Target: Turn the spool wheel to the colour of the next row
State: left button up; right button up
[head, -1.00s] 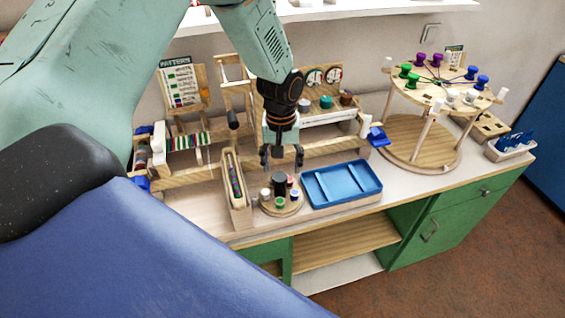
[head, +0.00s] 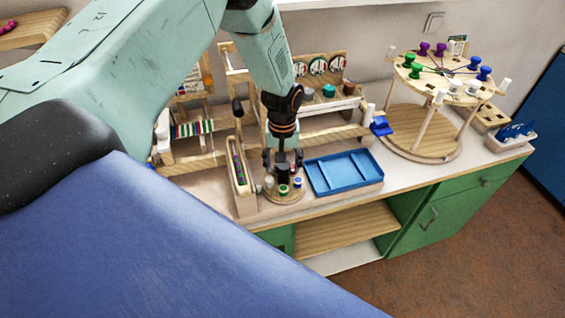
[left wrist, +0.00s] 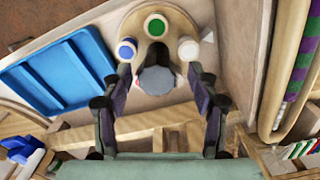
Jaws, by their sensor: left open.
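The spool wheel (head: 290,199) is a small round wooden disc on the bench, with white, green (head: 283,190) and blue (head: 297,183) spools and a dark knob (head: 283,173) in its middle. My left gripper (head: 283,160) points down over it, open, its fingers on either side of the knob. In the left wrist view, the knob's grey top (left wrist: 157,81) lies between the open fingers (left wrist: 160,76). I cannot tell whether they touch it. Blue, green and white spools show beyond it; a sliver of red shows beside the knob. My arm mostly hides the pattern card behind.
A blue tray (head: 376,179) stands close right of the wheel and a narrow wooden bead holder (head: 246,203) close left. A loom with coloured rows (head: 190,129) is farther left. A large round spool stand (head: 420,150) is at the right.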

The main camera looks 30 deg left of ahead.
pick_arm(q)
jog(key=shift+d, duration=0.1)
jog(key=shift+c, duration=0.4)
jog(key=shift+w+d, duration=0.1)
jog(key=shift+w, duration=0.1)
jog(key=c, duration=0.3)
jog(key=shift+f, duration=0.1)
jog(key=shift+c, duration=0.8)
jog(key=c, duration=0.6)
jog(key=shift+m, duration=0.3)
